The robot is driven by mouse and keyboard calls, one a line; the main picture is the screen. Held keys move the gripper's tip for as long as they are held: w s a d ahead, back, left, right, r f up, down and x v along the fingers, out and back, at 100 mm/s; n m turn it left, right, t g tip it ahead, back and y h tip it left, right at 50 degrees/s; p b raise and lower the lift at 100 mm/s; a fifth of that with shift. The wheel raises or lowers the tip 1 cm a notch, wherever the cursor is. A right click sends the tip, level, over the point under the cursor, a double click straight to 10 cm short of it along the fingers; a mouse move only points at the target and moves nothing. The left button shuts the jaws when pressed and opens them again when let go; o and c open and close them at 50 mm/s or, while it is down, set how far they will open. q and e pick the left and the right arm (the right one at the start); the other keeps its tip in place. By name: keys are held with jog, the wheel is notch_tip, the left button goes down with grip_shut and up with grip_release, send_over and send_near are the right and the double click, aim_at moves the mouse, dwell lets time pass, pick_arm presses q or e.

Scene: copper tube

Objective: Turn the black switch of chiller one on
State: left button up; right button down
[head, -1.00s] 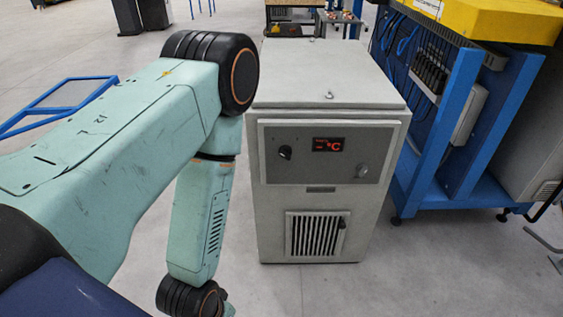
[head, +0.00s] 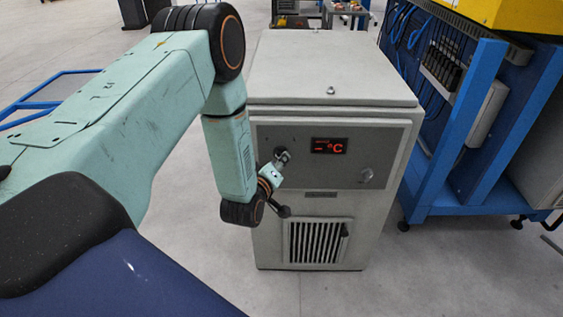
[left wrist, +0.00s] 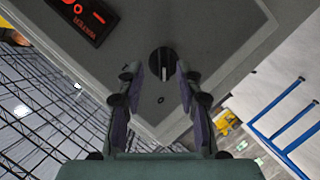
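The chiller (head: 335,75) is a light grey cabinet with a dark grey front panel and a red display (head: 328,146) showing dashes and °C. In the left wrist view, the round black switch (left wrist: 163,60) sits on the panel, with a pale bar across its middle. My left gripper (left wrist: 158,72) is open there, its two fingers apart with the switch showing between their tips. In the head view, my left gripper (head: 281,158) is at the panel left of the display and hides most of the switch. I cannot tell whether the fingers touch it. My right gripper is not in view.
A round silver knob (head: 367,176) is on the panel's right side, and a vent grille (head: 319,241) is below. A blue metal frame (head: 470,130) with cables stands close on the right. Grey floor (head: 215,255) is free in front and left of the chiller.

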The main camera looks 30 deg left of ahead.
pick_arm(q)
jog(key=shift+x, duration=1)
jog(key=shift+a+f, duration=0.2)
jog(key=shift+a, duration=0.15)
jog(key=c, duration=0.4)
jog(key=shift+d, duration=0.15)
grip_shut()
